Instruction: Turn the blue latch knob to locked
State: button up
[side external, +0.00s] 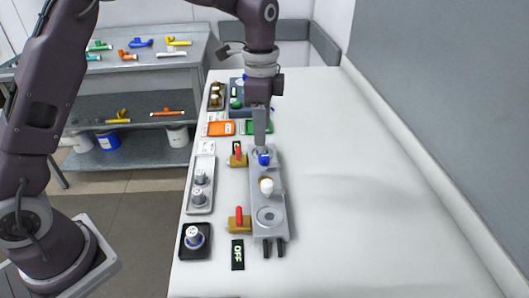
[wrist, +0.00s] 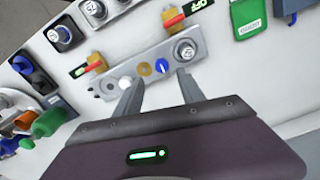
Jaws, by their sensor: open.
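The blue latch knob (side external: 263,158) sits on a long grey panel (side external: 275,228) on the white table. In the wrist view the blue knob (wrist: 162,66) lies between and beyond the two fingertips. My gripper (side external: 260,140) points down at the far end of the panel, close to the blue knob. Its fingers stand apart and hold nothing in the wrist view (wrist: 158,80). In the side view a finger overlaps the area just behind the knob, so I cannot tell whether it touches. The knob's lock markings are too small to read.
A white knob (side external: 267,185) and a round dial (side external: 268,215) share the panel. Grey and black boxes with silver knobs (side external: 193,238) line the left edge. The table to the right is clear, up to a wall.

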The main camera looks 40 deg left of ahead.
aim_at(264, 155)
jog(key=f, duration=0.8)
jog(key=shift+w+f, duration=0.1)
jog(key=shift+w, duration=0.2)
grip_shut()
